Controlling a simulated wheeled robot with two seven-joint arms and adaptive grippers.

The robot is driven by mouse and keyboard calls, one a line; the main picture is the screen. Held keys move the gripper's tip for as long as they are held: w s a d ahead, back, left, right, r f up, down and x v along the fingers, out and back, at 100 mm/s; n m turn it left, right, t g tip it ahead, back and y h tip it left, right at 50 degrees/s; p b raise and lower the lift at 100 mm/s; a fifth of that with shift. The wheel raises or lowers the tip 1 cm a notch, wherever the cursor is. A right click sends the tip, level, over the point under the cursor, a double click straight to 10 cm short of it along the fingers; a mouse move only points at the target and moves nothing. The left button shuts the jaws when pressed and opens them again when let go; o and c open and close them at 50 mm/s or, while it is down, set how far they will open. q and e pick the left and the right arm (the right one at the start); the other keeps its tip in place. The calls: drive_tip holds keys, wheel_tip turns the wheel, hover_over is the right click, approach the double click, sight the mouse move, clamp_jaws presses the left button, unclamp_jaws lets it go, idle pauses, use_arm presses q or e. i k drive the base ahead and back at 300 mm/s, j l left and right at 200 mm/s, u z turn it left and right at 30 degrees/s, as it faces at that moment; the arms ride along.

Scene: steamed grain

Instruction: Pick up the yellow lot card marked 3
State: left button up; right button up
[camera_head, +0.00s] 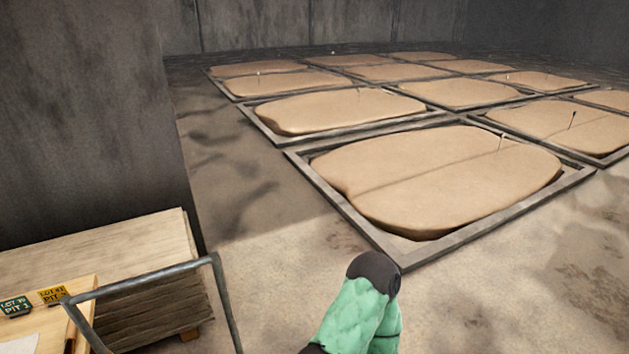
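A small yellow card (52,295) with dark lettering lies at the lower left on a light wooden surface (78,285). Its print is too small to read surely. A dark green card (15,306) with light lettering lies just left of it. Neither of my grippers shows in the head view. A green-covered part of my arm with a dark rounded end comes up from the bottom middle, well to the right of the cards.
A grey metal bar frame (150,280) stands right beside the yellow card. Stacked wooden boards (165,300) lie behind it, near a dark wall block (80,120). Several framed beds of tan grain (440,185) fill the back and right. Bare floor (270,270) lies between.

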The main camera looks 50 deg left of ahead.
sight(53, 295)
drive_tip(key=i+u, duration=0.15)
drive_tip(key=u, duration=0.25)
drive_tip(key=i+u, duration=0.1)
drive_tip(key=u, duration=0.35)
drive_tip(key=i+l+u, duration=0.1)
drive_tip(key=u, duration=0.3)
drive_tip(key=i+l+u, duration=0.1)
drive_tip(key=u, duration=2.5)
